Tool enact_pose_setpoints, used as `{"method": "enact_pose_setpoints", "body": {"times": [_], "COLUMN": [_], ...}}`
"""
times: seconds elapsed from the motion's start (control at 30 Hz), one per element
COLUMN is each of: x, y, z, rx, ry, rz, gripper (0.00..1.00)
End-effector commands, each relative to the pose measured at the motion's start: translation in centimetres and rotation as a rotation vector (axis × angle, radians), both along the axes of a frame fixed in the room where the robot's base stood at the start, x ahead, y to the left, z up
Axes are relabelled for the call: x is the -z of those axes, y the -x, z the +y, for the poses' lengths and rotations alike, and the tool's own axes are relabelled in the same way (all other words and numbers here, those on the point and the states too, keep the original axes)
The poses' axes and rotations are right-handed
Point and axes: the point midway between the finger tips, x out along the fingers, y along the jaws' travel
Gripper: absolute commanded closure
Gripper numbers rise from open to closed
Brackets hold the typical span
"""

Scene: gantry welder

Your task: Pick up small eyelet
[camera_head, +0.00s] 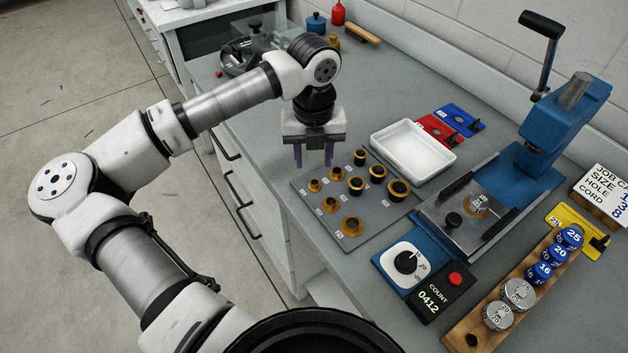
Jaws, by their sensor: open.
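Which one the task names I cannot tell. Larger ones include a brass ring (351,226) and a dark-centred eyelet (398,190). My gripper (313,160) points down with two purple fingers apart and empty, just above the board's back left part. It appears not to touch any eyelet.
A white tray (413,150) stands behind the board, with red and blue plates beyond it. A blue press (545,140) with a lever is at the right. A dial box (405,264), a counter (440,292) and a wooden die rack (486,318) stand in front. The bench's left edge is close to the board.

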Motion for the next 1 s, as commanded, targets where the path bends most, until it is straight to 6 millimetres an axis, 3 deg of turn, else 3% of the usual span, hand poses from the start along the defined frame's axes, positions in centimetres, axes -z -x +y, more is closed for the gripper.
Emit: {"method": "enact_pose_setpoints", "body": {"times": [0.23, 0.5, 0.8, 1.0], "x": [1.6, 5.3, 5.9, 5.9], "y": [0.3, 0.5, 0.4, 0.4], "z": [-0.1, -0.3, -0.3, -0.3], "rx": [0.002, 0.000, 0.001, 0.001], "ry": [0.003, 0.004, 0.002, 0.002], "rz": [0.003, 0.001, -0.002, -0.001], "gripper": [0.58, 0.58, 0.58, 0.84]}}
